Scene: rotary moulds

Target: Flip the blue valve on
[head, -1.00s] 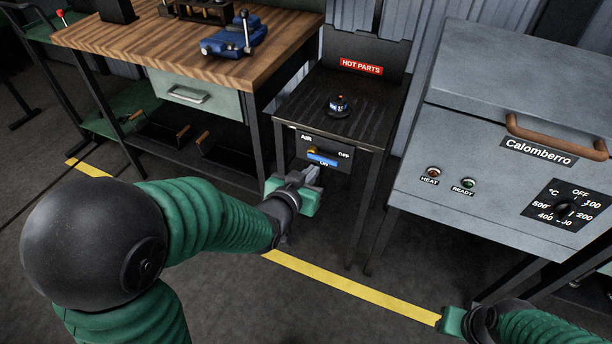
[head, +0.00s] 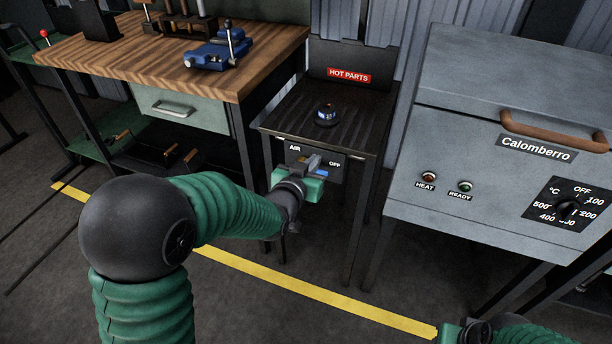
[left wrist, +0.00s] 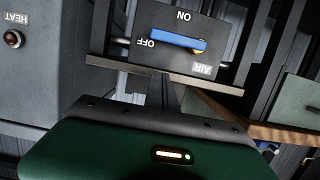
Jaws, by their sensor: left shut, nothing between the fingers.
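The blue valve (left wrist: 178,40) is a flat lever on a dark panel (left wrist: 215,22) marked AIR, ON and OFF. In the left wrist view, which is upside down, the lever lies roughly level and its free end points towards OFF. Its brass-coloured pivot is at the right end. In the head view my left gripper (head: 312,164) is in front of the panel and hides most of the lever; only a bit of blue (head: 321,174) shows. The left gripper is shut and empty. I cannot tell whether it touches the lever. My right gripper (head: 451,333) is cut off at the bottom edge.
The panel is on the front of a dark metal stand (head: 285,117) with a HOT PARTS sign (head: 349,76) and a small dark round part (head: 325,115) on top. A wooden workbench (head: 110,55) stands left. A grey Calomberro oven (head: 470,140) stands right.

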